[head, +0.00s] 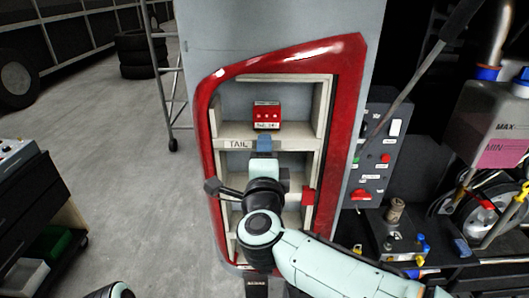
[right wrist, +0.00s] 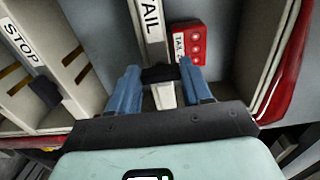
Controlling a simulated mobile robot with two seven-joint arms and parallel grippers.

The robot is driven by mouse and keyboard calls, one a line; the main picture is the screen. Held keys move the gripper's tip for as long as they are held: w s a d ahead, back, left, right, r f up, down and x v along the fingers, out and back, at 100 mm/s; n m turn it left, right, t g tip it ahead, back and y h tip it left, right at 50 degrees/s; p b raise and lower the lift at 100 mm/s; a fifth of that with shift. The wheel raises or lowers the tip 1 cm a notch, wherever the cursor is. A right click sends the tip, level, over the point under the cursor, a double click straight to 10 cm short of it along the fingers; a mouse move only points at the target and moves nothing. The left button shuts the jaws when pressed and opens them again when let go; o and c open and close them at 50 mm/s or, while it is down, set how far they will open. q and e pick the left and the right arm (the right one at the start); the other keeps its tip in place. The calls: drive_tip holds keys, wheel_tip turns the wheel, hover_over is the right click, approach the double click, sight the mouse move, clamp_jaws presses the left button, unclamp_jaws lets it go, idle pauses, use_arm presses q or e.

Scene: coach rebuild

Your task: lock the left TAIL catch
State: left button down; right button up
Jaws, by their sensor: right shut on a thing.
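The red-framed cabinet (head: 352,75) holds open shelves with a TAIL label (head: 237,144) on a shelf edge. It also shows in the right wrist view (right wrist: 274,62). A red unit (head: 266,115) sits above this edge, and in the wrist view (right wrist: 196,46) it lies just beyond the fingers. My right gripper (head: 264,143) is at the shelf edge, right of the label. Its blue fingers are shut on a small dark piece (right wrist: 160,73), which looks like the left TAIL catch. The fingers hide much of it, so I cannot tell its lock position. My left gripper is out of view.
A STOP label (right wrist: 18,42) marks a neighbouring compartment. A red block (head: 309,196) is on the cabinet's right side. A grey control box (head: 381,150) stands close on the right, with a thin pole in front.

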idle(0.3)
drive_tip(key=o, duration=1.1)
drive_tip(key=shift+c, duration=0.2)
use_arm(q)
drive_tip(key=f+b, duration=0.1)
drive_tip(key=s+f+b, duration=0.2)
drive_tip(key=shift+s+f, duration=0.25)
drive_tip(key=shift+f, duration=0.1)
use_arm(e)
drive_tip(key=s, duration=1.3)
drive_tip(key=shift+s, duration=0.25)
